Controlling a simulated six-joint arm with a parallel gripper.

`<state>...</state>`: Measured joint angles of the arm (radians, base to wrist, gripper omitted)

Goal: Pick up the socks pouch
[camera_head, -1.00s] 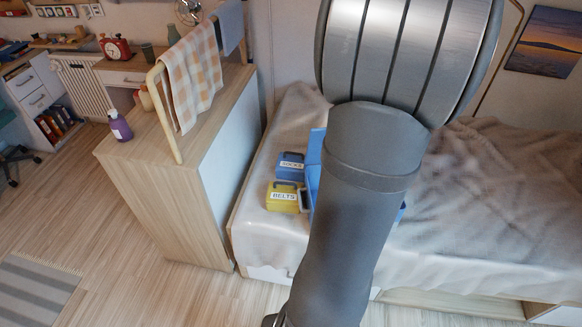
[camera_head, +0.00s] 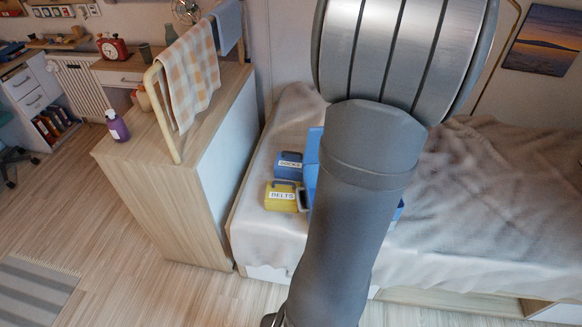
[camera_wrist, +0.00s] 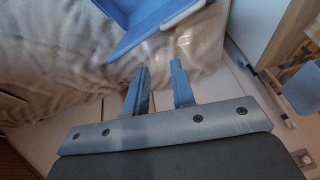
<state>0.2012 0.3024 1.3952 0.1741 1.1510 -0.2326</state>
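The socks pouch (camera_head: 288,165) is blue with a white label reading SOCKS. It lies on the bed in the head view, just behind the yellow belts pouch (camera_head: 281,196). A blue box (camera_head: 312,158) stands to its right, mostly hidden behind my arm. In the wrist view, my gripper (camera_wrist: 160,75) has its two fingers apart with nothing between them. A blue box-like thing (camera_wrist: 150,22) is beyond the fingertips there, over the bed's edge. The socks pouch cannot be made out in the wrist view.
The bed (camera_head: 470,190) has a rumpled grey-beige cover. A wooden cabinet (camera_head: 165,190) stands left of the bed, with a rail carrying a checked towel (camera_head: 190,80) and a purple bottle (camera_head: 117,125) on top. The floor in front is clear.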

